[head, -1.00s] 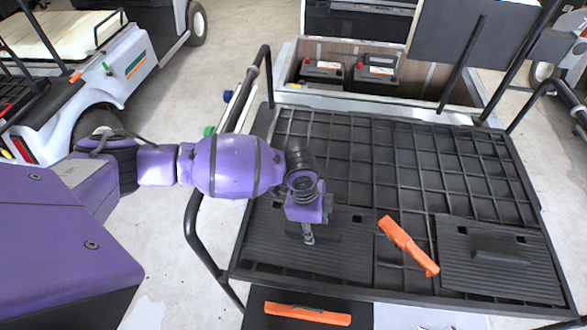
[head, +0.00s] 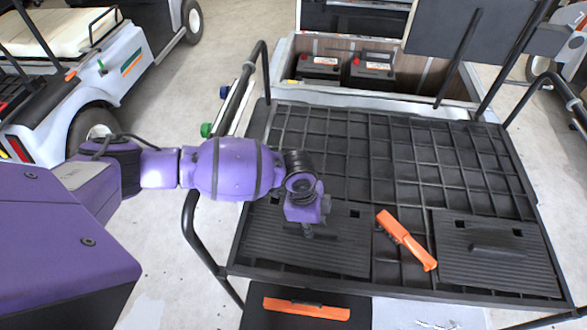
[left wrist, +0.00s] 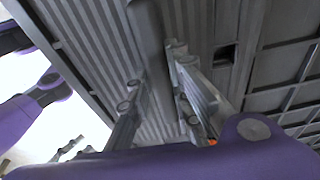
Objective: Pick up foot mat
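Two black ribbed mats with raised bar handles lie on the black rack. The left mat (head: 345,258) is under my left gripper (head: 308,232). The right mat (head: 460,268) lies apart, with its handle (head: 497,249) in plain view. In the left wrist view, the handle bar (left wrist: 149,45) of the left mat runs between the two fingers (left wrist: 160,95), which are apart on either side of it. I cannot tell whether they touch it. In the head view my gripper hides part of this handle. My right gripper is in neither view.
A black tray with an orange bar (head: 306,308) is below the front edge. Another cart (head: 60,75) stands at left.

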